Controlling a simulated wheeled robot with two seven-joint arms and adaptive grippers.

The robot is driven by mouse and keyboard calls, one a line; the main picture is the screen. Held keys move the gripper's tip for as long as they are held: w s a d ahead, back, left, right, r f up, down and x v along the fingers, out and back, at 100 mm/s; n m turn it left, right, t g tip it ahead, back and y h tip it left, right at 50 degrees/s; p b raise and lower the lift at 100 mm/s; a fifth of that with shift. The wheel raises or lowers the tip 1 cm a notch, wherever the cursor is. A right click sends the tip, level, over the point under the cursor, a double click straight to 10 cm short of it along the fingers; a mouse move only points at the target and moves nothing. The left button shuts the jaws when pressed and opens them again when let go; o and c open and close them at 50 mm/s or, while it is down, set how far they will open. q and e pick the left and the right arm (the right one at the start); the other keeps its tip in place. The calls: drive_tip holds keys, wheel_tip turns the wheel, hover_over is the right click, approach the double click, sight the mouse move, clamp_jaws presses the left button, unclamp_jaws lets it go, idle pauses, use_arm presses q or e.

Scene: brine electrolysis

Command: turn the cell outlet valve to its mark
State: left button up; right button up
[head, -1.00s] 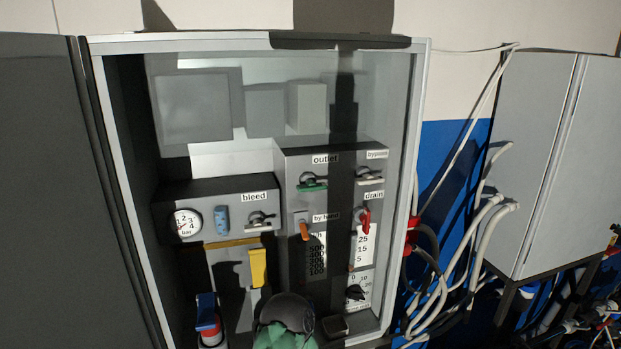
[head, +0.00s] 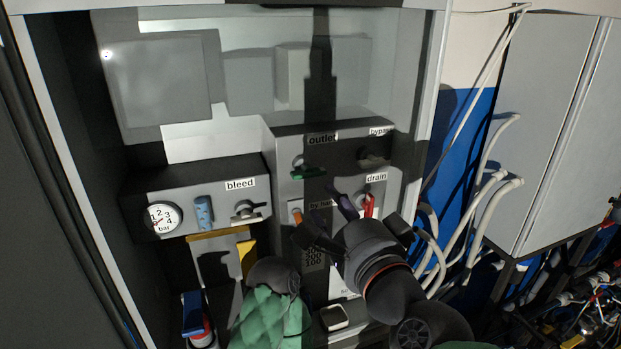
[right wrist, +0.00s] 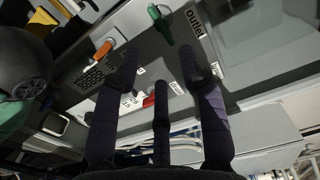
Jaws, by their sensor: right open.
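The outlet valve has a green handle (head: 308,172) on the grey panel, just below the "outlet" label (head: 322,138). The handle lies roughly level, and I cannot make out its mark. It also shows in the right wrist view as a green handle (right wrist: 160,25) at the top, beyond the fingertips. My right gripper (head: 333,215) is open and empty, below and to the right of the green handle and apart from it. In the right wrist view my right gripper (right wrist: 160,70) has its dark fingers spread. My left gripper does not show.
The orange "by hand" handle (head: 297,217) and red drain handle (head: 369,205) are close to my right fingers. The bypass valve (head: 372,158) is right of the outlet. The bleed valve (head: 246,213) and gauge (head: 161,217) are left. The cabinet's right frame (head: 432,100) bounds the space.

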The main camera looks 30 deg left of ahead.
sight(309, 173)
drive_tip(key=x, duration=1)
drive_tip(key=shift+w+d, duration=0.1)
clamp_jaws()
